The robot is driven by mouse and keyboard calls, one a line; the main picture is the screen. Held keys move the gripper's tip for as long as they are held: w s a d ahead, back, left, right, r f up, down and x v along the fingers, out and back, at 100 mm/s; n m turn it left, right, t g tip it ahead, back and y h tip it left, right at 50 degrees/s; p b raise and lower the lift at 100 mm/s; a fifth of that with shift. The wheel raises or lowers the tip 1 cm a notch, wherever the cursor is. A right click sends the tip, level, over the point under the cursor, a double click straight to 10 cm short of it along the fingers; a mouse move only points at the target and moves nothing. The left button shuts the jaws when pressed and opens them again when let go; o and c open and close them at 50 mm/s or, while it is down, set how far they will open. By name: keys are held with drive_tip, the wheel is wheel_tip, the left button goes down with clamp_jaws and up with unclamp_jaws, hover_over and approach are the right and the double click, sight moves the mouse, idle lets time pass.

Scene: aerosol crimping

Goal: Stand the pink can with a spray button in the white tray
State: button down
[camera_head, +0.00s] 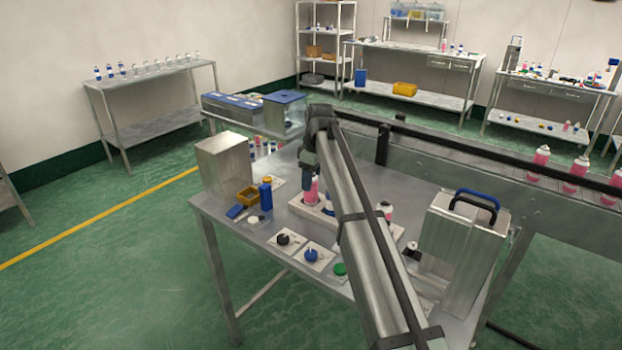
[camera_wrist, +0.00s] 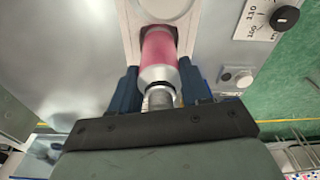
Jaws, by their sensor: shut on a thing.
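The pink can (camera_head: 313,190) is between the fingers of my gripper (camera_head: 308,182), which is shut on it. In the wrist view, the can (camera_wrist: 158,52) shows a pink body, a silver shoulder and a grey top; the gripper's blue fingers (camera_wrist: 158,88) flank it. I cannot make out a spray button. The white tray (camera_head: 302,207) is on the metal table, and the can's lower end is at its left part. In the wrist view the tray (camera_wrist: 133,28) surrounds the can's far end. I cannot tell whether the can rests on its floor. My arm hides the tray's right part.
Left of the tray are a metal box (camera_head: 222,168), a yellow bin (camera_head: 248,195) and a blue bottle (camera_head: 265,196). In front lie cards with a black knob (camera_head: 283,239) and a blue knob (camera_head: 311,255). A metal case with a blue handle (camera_head: 462,245) stands right.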

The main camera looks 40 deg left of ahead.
drive_tip(key=shift+f, duration=0.15)
drive_tip(key=c, duration=0.5)
unclamp_jaws()
drive_tip(key=r, duration=0.4)
drive_tip(key=d+r, duration=0.1)
drive_tip(key=r, duration=0.7)
drive_tip(key=shift+w+d+r, duration=0.15)
drive_tip(key=shift+d, duration=0.05)
